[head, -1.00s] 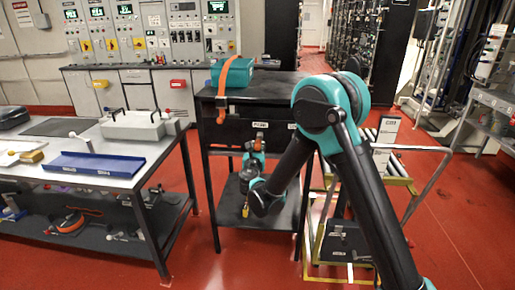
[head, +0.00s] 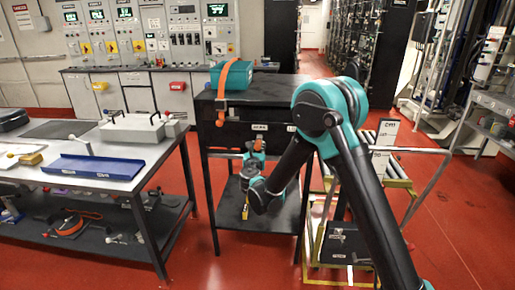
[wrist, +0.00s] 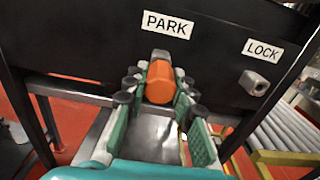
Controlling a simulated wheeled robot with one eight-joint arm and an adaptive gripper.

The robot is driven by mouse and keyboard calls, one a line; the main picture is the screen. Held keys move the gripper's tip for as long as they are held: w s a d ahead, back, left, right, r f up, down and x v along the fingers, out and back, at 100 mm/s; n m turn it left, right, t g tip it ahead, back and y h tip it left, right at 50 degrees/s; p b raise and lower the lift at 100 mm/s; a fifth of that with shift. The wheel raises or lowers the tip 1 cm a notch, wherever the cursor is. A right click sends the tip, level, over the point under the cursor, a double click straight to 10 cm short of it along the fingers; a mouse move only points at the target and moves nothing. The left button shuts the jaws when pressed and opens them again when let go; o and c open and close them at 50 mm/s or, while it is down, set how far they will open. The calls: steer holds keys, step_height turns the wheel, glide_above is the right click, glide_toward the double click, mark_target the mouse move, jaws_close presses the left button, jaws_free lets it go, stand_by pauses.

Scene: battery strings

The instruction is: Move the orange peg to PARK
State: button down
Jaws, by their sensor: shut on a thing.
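The orange peg (wrist: 160,82) is between the fingers of my gripper (wrist: 160,92) in the wrist view, and the gripper is shut on it. It lies in front of the black panel (wrist: 90,45), just below the PARK label (wrist: 167,24). A grey metal piece (wrist: 160,54) shows right above the peg, partly hidden by it. I cannot tell whether the peg is in a socket. To the right, a grey socket (wrist: 254,83) sticks out under the LOCK label (wrist: 263,50). In the head view my gripper (head: 255,150) is small at the panel front.
A teal case (head: 233,74) with an orange strap stands on the black stand (head: 270,90). A grey workbench (head: 120,180) with a blue tray (head: 95,166) is on the left. A yellow-framed roller cart (head: 392,180) stands close on the right.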

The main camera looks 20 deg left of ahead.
steer(key=shift+w+a, duration=0.15)
steer(key=shift+w, duration=0.45)
steer(key=c, duration=1.2)
jaws_free()
steer(key=v, duration=1.2)
